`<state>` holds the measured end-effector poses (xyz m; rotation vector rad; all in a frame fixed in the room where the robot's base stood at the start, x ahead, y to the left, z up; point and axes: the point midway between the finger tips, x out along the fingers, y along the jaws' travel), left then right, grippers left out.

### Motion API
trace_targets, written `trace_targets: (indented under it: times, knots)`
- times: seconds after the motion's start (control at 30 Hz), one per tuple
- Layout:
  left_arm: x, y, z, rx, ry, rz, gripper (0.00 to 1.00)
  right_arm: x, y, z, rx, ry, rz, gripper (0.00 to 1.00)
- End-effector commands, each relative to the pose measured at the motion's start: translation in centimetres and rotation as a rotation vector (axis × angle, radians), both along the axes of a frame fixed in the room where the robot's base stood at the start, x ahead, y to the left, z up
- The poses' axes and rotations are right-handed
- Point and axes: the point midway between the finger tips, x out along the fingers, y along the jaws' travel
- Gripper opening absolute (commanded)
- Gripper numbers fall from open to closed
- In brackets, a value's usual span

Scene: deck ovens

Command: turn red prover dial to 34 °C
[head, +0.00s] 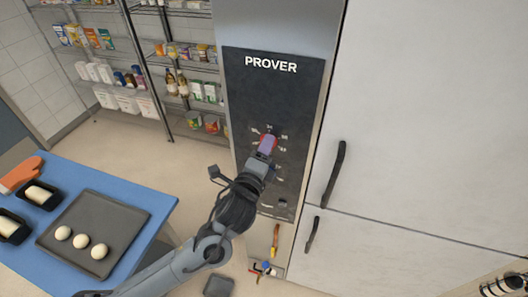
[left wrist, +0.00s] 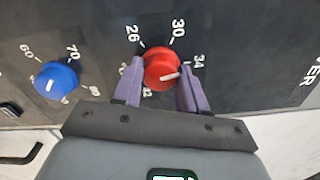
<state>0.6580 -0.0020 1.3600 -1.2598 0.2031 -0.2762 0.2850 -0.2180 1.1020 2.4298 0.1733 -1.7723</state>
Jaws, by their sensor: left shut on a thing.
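The red prover dial (left wrist: 160,66) is a round knob with a white pointer line, on the dark panel marked PROVER (head: 271,90). In the left wrist view its pointer aims right, toward the 34 side and slightly below that mark. The labels 26, 30 and 34 show around it; a lower label is partly hidden. My left gripper (left wrist: 160,74) has its purple fingers on both sides of the dial, shut on it. In the head view the left gripper (head: 267,145) covers most of the dial. My right gripper is not in view.
A blue dial (left wrist: 56,80) sits beside the red one. White doors with dark handles (head: 335,174) stand right of the panel. A blue table (head: 133,190) with a dark tray (head: 122,215) of dough balls is at left; stocked wire shelves stand behind.

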Motion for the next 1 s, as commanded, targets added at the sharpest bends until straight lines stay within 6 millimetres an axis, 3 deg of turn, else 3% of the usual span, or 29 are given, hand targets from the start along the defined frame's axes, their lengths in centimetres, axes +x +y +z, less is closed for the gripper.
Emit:
trace_targets:
  times: [0.03, 0.4, 0.97, 1.0]
  knots:
    - [0.13, 0.11, -0.81, 0.042, -0.001, 0.004, 0.12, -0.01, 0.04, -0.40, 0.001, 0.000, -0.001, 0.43]
    - [0.11, 0.10, -0.83, 0.199, -0.050, 0.003, 0.12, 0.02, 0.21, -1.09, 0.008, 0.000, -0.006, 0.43]
    - [0.07, 0.06, -0.83, 0.225, -0.057, 0.001, 0.12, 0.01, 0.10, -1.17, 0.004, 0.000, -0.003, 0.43]
    - [0.07, 0.06, -0.83, 0.225, -0.057, 0.001, 0.48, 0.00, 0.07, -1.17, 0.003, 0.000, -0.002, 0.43]
